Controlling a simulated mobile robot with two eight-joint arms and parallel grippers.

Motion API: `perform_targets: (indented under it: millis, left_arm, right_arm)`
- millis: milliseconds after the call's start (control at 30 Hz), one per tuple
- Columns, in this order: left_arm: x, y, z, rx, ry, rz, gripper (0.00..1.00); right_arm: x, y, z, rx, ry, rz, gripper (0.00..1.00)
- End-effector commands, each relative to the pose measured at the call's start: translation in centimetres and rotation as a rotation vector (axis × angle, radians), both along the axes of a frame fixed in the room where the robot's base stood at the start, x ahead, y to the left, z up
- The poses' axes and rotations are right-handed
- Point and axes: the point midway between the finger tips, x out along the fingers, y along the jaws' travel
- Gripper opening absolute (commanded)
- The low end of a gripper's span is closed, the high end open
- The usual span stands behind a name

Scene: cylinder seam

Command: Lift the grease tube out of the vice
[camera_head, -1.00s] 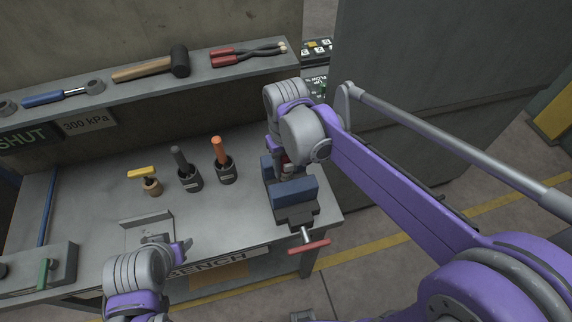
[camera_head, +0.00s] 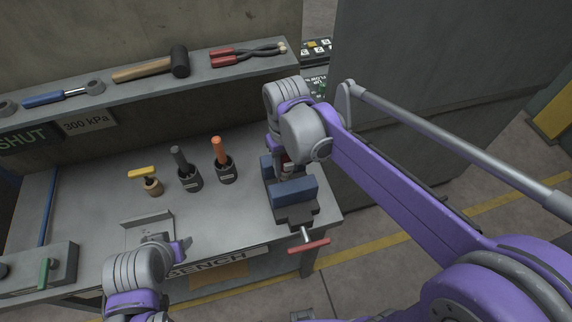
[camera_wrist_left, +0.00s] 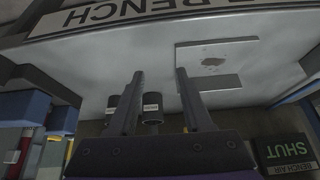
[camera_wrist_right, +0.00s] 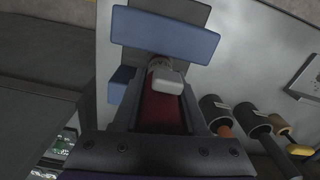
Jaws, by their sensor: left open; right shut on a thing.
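The vice (camera_head: 295,192) with blue jaws stands at the bench's right corner; its blue jaws also show in the right wrist view (camera_wrist_right: 165,40). The grease tube, red with a pale grey cap, shows in the right wrist view (camera_wrist_right: 160,110) between the fingers, beside the jaws. In the head view only a small red patch of it (camera_head: 287,161) shows under my wrist. My right gripper (camera_wrist_right: 161,85) is shut on the tube. My left gripper (camera_head: 184,250) is open and empty over the bench's front; its spread fingers show in the left wrist view (camera_wrist_left: 160,75).
Two dark cups, one with a grey stick (camera_head: 190,178) and one with an orange stick (camera_head: 226,172), stand left of the vice. A shelf (camera_head: 205,72) with a hammer and pliers runs behind. A tall grey cabinet (camera_head: 440,80) is at right.

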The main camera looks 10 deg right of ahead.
Motion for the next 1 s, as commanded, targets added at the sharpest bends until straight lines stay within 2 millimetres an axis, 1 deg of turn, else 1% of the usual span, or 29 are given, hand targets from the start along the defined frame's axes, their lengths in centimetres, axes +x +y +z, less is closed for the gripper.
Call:
perform_targets:
  millis: [100, 1000]
  left_arm:
    - [0.3, 0.0, 0.5, 0.0, -0.005, 0.0, 0.5]
    - [1.7, 0.0, 3.0, 0.0, -0.033, 0.0, 0.5]
  right_arm:
    - [0.1, 0.0, 0.7, 0.0, -0.002, 0.0, 0.0]
    - [0.1, 0.0, 4.3, 0.0, -0.002, 0.0, 0.0]
